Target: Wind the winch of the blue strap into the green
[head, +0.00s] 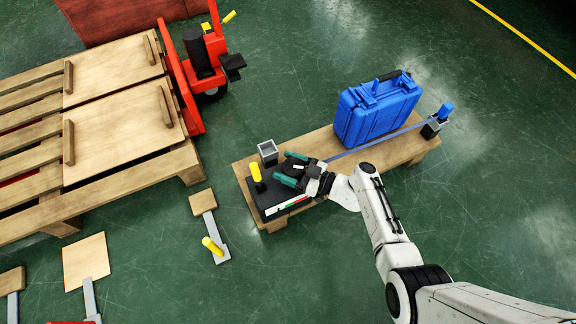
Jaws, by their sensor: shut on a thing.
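The winch is a dark box (263,200) on the left end of a low wooden bench. A yellow-topped lever (256,172) stands on its left part. A gauge strip (291,203) with white, green and red parts runs along its front edge. My gripper (286,168), with teal fingers, is over the winch, shut on its dark round part, which the fingers partly hide. The blue strap (345,153) runs from beside my gripper, past the front of a blue case (376,112), to a post (433,127) at the bench's right end. The gauge's pointer is too small to read.
A grey square open-topped post (268,152) stands just behind the winch. Left are a wooden pallet (60,215) with boards and a red pallet jack (206,55). A yellow-handled lever (213,246) lies on the floor.

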